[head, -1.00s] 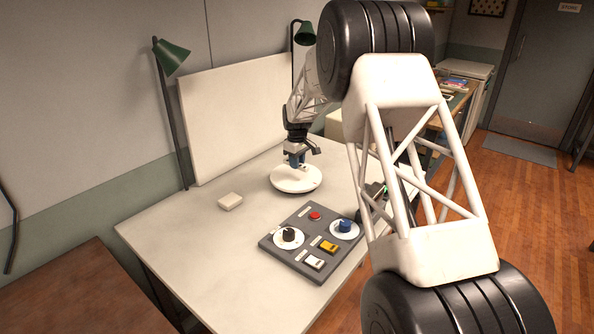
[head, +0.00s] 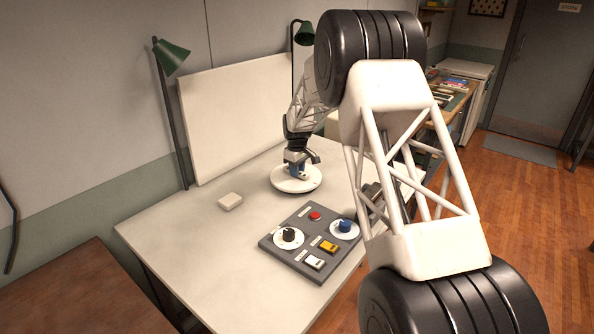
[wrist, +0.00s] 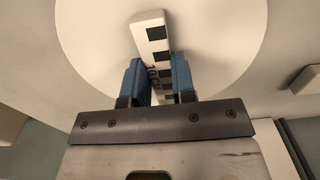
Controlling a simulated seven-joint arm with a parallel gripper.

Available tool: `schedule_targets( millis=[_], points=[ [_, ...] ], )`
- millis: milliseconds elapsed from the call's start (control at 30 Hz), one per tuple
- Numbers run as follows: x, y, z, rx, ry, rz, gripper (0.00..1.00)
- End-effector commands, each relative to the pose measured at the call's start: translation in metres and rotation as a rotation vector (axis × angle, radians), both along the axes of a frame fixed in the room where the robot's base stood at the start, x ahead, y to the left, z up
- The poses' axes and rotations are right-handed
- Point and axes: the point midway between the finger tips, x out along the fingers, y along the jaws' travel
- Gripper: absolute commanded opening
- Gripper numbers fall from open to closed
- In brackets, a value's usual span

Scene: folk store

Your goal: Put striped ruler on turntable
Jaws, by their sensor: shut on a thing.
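The turntable (head: 284,186) is a round white disc on the white table, and its pale surface also fills much of the wrist view (wrist: 225,45). My gripper (head: 299,171) is low over the disc. In the wrist view its two blue fingers (wrist: 160,80) are shut on the striped ruler (wrist: 149,24), a white strip with black squares and printed marks. The ruler's far end lies over the disc. Whether the ruler touches the disc is unclear. In the head view the ruler is mostly hidden by my gripper.
A grey control panel (head: 295,258) with a red button, two knobs and two switches sits in front of the turntable. A small white block (head: 230,202) lies to its left. A white backboard (head: 235,115) and green lamps (head: 172,56) stand behind. The table's left front is clear.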

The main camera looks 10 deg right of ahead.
Motion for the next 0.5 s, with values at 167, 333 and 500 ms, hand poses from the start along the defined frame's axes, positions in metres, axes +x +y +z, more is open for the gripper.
schedule_targets(
  millis=[167,333,500],
  points=[
    [0.0000,0.0000,-0.0021,0.000,0.000,0.000,0.02],
    [0.0000,0.0000,-0.0027,0.000,0.000,0.000,0.43],
    [0.0000,0.0000,-0.0026,0.000,0.000,0.000,0.50]
  ],
)
